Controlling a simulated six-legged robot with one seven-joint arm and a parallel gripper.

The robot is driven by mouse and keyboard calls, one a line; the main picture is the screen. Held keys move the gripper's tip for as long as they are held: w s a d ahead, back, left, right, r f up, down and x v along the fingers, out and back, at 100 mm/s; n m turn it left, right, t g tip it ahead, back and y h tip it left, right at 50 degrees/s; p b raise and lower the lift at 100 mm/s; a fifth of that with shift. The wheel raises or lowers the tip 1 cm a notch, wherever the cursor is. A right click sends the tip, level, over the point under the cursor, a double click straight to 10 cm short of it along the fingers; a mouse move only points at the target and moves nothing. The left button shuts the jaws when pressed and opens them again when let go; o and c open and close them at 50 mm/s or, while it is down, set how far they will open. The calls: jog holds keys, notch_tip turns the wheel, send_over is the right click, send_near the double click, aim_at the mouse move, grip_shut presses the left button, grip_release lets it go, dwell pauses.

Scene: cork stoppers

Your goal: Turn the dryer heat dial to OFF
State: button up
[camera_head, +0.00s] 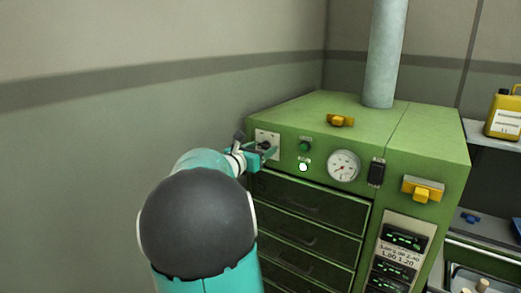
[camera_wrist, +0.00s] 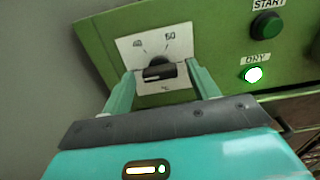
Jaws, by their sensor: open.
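The heat dial is a dark knob (camera_wrist: 159,72) on a white plate (camera_wrist: 178,43) with printed numbers, on the upper left of the green dryer (camera_head: 425,140). My gripper (camera_wrist: 162,82) is open, with its two teal fingers on either side of the knob in the wrist view. I cannot tell whether the fingers touch it. In the head view my gripper (camera_head: 264,150) is at the plate (camera_head: 262,136) and partly covers the dial. The OFF mark cannot be made out in either view.
Right of the dial are a green START button (camera_wrist: 266,25) and a lit DRY lamp (camera_wrist: 254,74). A round gauge (camera_head: 344,165), a black switch (camera_head: 376,172) and a yellow handle (camera_head: 422,190) lie further right. Drawers (camera_head: 310,200) sit below. A grey wall is close on the left.

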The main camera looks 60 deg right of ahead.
jog(key=w+a, duration=0.2)
jog(key=a, duration=1.1)
jog(key=shift+a, duration=0.1)
jog(key=s+a+f+m+t+y, duration=0.1)
jog(key=a+m+y, duration=0.4)
jog(key=a, duration=0.9)
jog(key=s+a+f+m+t+y, duration=0.1)
jog(key=a+f+m+t+y, duration=0.3)
jog(key=a, duration=1.1)
jog(key=s+a+f+m+t+y, duration=0.1)
jog(key=a+f+m+t+y, duration=0.2)
jog(key=a, duration=1.2)
notch_tip(320, 180, down, 4)
jog(key=m+y, duration=0.4)
jog(key=y, duration=0.1)
jog(key=shift+a+r+y, duration=0.2)
jog(key=shift+r+y, duration=0.05)
jog(key=shift+y, duration=0.15)
jog(key=c, duration=0.5)
jog(key=shift+d+m, duration=0.2)
jog(key=shift+m, duration=0.1)
